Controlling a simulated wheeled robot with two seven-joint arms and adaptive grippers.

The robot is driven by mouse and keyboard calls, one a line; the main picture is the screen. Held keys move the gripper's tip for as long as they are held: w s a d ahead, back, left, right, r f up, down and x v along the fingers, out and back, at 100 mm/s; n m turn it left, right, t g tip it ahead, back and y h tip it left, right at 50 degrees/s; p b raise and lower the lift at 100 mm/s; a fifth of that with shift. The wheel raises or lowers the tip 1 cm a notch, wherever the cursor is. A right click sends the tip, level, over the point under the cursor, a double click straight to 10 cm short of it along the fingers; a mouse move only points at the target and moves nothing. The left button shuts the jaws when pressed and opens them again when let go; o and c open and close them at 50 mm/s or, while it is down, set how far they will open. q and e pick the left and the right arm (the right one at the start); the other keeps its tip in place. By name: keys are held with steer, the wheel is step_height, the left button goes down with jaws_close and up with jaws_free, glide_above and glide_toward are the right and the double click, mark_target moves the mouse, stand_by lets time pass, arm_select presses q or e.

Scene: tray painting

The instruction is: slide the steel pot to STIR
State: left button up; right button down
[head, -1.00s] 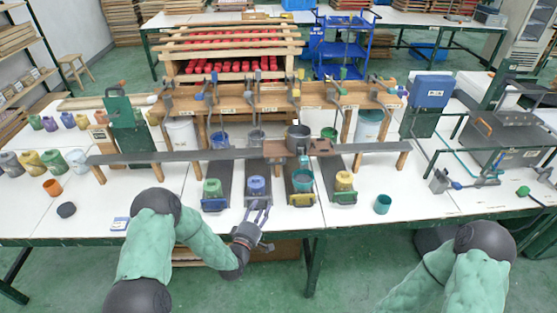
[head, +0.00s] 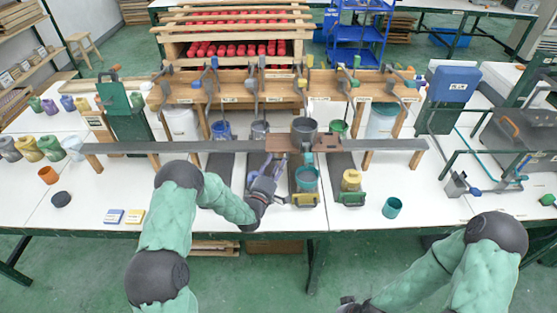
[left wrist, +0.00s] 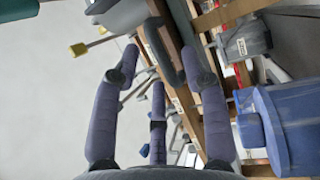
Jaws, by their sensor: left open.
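The station labels are too small to read, so I cannot tell which is STIR. My right gripper (head: 352,302) shows only in part at the bottom edge; its fingers are unclear.
A wooden rack (head: 230,83) with hanging tools stands behind the rail. A loose teal cup (head: 392,207) sits on the white table.

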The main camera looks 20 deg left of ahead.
mark_target(278, 159)
arm_select(q)
steer(key=shift+w+d+r, duration=0.1)
steer(key=shift+w+r, duration=0.05)
steer(key=shift+w, duration=0.65)
steer(key=shift+w+d+r, duration=0.1)
steer(key=shift+w+r, duration=0.05)
steer(key=shift+w, duration=0.6)
jaws_close()
